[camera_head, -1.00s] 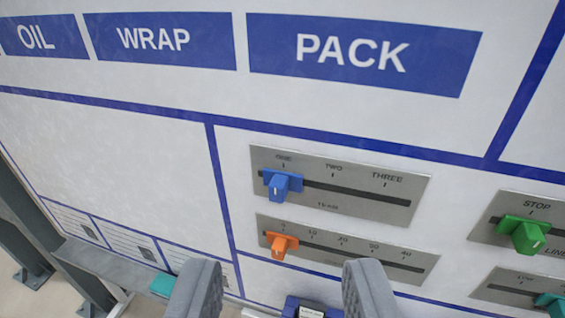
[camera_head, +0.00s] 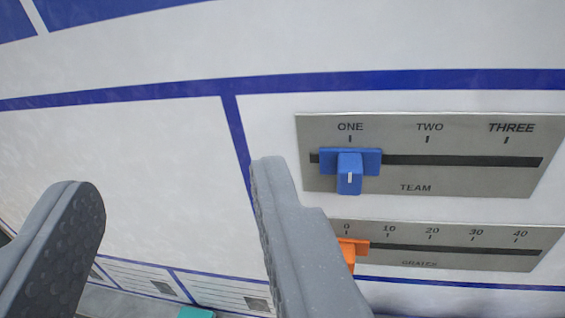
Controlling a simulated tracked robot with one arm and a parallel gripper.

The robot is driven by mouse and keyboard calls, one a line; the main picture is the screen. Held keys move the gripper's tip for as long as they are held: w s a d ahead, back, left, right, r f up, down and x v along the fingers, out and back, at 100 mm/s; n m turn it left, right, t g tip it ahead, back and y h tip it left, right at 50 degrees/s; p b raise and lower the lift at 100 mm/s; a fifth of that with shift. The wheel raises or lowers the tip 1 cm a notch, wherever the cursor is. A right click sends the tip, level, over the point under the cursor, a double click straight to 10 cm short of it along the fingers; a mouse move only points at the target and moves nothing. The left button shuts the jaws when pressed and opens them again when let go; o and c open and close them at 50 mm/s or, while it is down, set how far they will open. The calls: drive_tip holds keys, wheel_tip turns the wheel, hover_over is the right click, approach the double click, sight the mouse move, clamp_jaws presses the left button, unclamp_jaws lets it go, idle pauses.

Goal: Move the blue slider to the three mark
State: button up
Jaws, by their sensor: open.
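The blue slider (camera_head: 350,168) sits at the left end of its dark slot, under the ONE mark. Its grey plate (camera_head: 470,182) is labelled TEAM and carries the marks ONE, TWO and THREE (camera_head: 511,128), the last at the right end. My gripper (camera_head: 165,175) is open and empty. Its two grey fingers are left of the slider. The right finger's tip appears just left of the slider in the picture; the depth gap cannot be told.
An orange slider (camera_head: 352,247) stands near 0 on the CRATES plate (camera_head: 470,263) just below, partly hidden by my right finger. A blank white panel area (camera_head: 150,150) lies left of the plates. A teal part (camera_head: 196,312) shows at the bottom edge.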

wheel_tip(320, 180, down, 6)
drive_tip(key=w+m+h+p, duration=0.1)
drive_tip(key=w+m+h, duration=0.1)
drive_tip(key=h, duration=0.1)
drive_tip(key=m+h+p, duration=0.1)
drive_tip(key=h, duration=0.3)
approach(350, 180)
drive_tip(key=p+x, duration=0.1)
drive_tip(key=x, duration=0.8)
drive_tip(key=shift+w+d, duration=0.1)
drive_tip(key=shift+w, duration=0.25)
